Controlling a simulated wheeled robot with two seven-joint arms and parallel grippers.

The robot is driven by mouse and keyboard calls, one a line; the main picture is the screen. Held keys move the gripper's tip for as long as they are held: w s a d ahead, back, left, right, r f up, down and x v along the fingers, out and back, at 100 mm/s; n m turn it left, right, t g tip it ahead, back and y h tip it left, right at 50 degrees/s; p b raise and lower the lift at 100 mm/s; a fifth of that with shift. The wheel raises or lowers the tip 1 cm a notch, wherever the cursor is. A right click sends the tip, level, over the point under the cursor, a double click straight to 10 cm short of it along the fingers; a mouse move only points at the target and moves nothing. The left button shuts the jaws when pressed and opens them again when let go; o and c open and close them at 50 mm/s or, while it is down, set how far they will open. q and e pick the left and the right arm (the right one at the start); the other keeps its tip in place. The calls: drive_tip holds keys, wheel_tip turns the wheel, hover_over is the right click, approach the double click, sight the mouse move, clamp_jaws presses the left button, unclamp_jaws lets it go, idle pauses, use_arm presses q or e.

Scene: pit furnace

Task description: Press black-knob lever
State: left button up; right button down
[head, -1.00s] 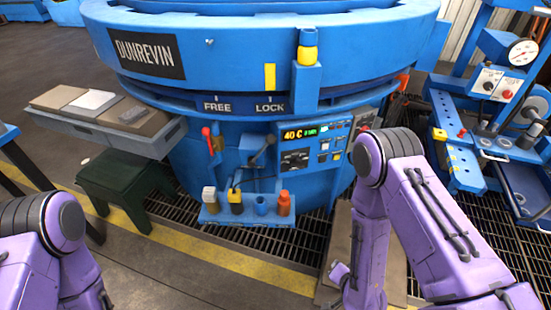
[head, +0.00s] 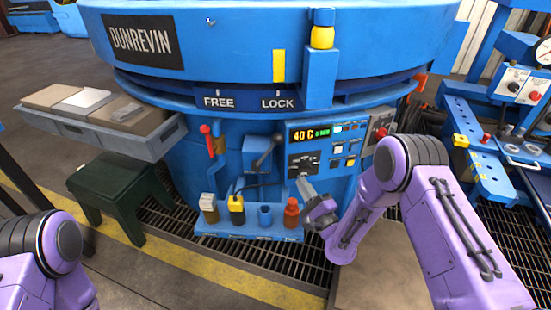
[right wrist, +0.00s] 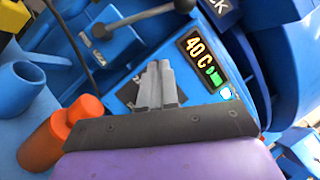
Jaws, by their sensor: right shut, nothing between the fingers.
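The black-knob lever (head: 265,160) is on a blue box on the front of the blue furnace. Its grey rod tilts up to the right and ends in a dark knob. In the right wrist view the lever (right wrist: 140,17) crosses the top, its knob at the upper edge. My right gripper (head: 304,184) is shut and empty, in front of the control panel, below and to the right of the knob and apart from it. Its closed fingers (right wrist: 158,82) point towards the panel in the right wrist view. Only my left arm shows at lower left; its gripper is out of view.
The control panel (head: 337,147) with a lit display is right of the lever. A red-handled lever (head: 206,130) is to its left. A shelf (head: 248,235) below holds several containers, including an orange-red bottle (head: 291,212) close to my right gripper. A green stool (head: 122,187) stands left.

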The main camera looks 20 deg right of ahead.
approach(267, 152)
drive_tip(key=w+d, duration=0.4)
drive_tip(key=w, duration=0.1)
drive_tip(key=shift+w+a+r, duration=0.3)
drive_tip(key=shift+a+r, duration=0.35)
drive_tip(key=shift+a, duration=0.15)
drive_tip(key=shift+w+a+r, duration=0.35)
drive_tip(key=shift+a+r, duration=0.25)
drive_tip(key=shift+a, duration=0.2)
